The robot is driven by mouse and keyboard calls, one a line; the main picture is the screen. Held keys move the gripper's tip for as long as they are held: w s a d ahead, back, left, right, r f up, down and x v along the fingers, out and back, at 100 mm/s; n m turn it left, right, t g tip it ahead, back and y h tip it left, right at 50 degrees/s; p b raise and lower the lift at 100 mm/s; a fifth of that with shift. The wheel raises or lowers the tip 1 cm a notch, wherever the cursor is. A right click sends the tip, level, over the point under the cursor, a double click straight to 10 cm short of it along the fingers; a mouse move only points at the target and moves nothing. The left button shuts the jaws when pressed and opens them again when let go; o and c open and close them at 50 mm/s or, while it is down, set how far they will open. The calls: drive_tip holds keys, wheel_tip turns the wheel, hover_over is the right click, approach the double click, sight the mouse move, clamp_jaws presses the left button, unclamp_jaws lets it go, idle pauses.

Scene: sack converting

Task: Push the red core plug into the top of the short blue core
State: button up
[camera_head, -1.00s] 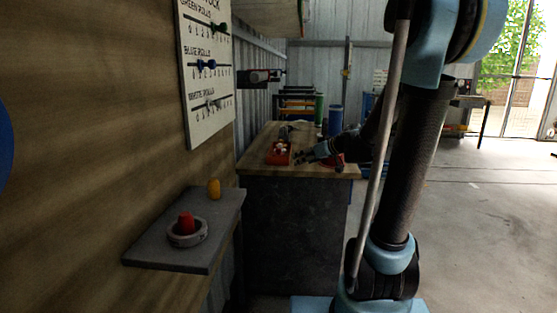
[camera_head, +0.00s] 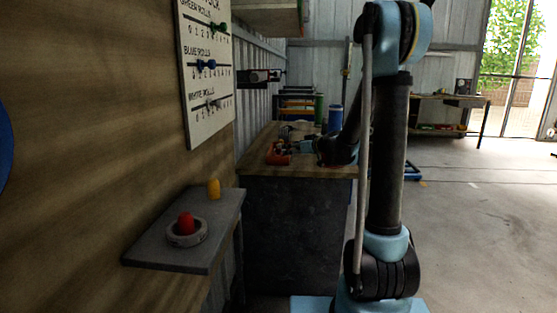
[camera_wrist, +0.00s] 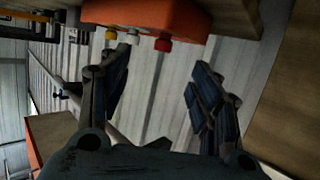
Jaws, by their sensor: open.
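An orange holder (camera_head: 278,154) lies on the bench near its left side. In the wrist view the holder (camera_wrist: 175,14) shows at the top, with a red plug (camera_wrist: 162,44), a white one (camera_wrist: 132,37) and a yellow one (camera_wrist: 111,33) sticking out of it. My gripper (camera_head: 297,147) is close by the holder's right side in the head view. In the wrist view my gripper (camera_wrist: 158,82) is open and empty, its fingers apart from the red plug. A blue core (camera_head: 335,118) stands upright behind the bench top; I cannot tell its exact footing.
A green core (camera_head: 319,108) stands beside the blue one. A grey shelf (camera_head: 150,252) at left holds a red knob (camera_head: 186,222) in a pale ring and a yellow peg (camera_head: 213,189). The wooden bench (camera_head: 300,172) stands against the wall. Open floor lies to the right.

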sight(280, 149)
drive_tip(key=shift+x, duration=5.4)
drive_tip(key=shift+s, duration=0.1)
drive_tip(key=c, duration=0.8)
